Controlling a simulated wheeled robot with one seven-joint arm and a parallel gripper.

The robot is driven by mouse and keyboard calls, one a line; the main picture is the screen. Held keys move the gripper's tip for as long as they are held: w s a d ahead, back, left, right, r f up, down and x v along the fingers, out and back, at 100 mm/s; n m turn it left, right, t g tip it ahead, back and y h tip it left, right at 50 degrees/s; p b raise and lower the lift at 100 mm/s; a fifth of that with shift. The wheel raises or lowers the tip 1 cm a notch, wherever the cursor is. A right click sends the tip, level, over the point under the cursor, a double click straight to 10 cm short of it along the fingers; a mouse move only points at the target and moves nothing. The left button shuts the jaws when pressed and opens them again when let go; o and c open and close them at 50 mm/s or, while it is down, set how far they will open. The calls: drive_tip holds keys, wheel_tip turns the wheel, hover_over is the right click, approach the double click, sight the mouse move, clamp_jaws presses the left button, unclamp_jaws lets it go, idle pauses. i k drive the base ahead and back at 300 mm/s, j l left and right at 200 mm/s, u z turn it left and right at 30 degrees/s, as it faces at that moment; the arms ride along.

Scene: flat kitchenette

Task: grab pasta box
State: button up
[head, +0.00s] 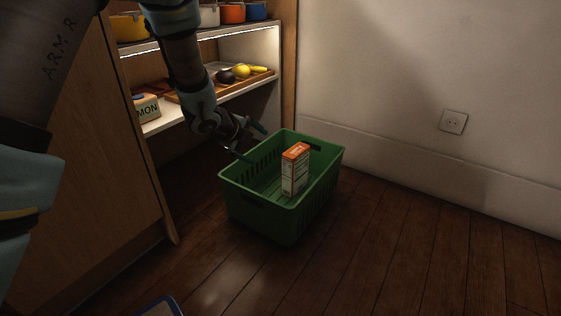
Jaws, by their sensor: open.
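An orange-and-white box (295,170), likely the pasta box, stands upright inside a green plastic basket (262,205) on the floor. Its label is too small to read. My gripper (251,143) is open and empty, above the basket's far left rim and to the left of the box. It is apart from the box.
Left of the basket stands an open wooden shelf unit (206,97) with a fruit tray (260,75), another box (147,108) and several pots on top. A wall with a socket (453,122) is at right. The floor in front is mostly clear; a blue-edged item (160,306) shows at the bottom.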

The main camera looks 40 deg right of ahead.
sight(296, 160)
drive_tip(key=l, duration=0.4)
drive_tip(key=i+l, duration=0.15)
drive_tip(key=l, duration=0.65)
drive_tip(key=i, duration=0.05)
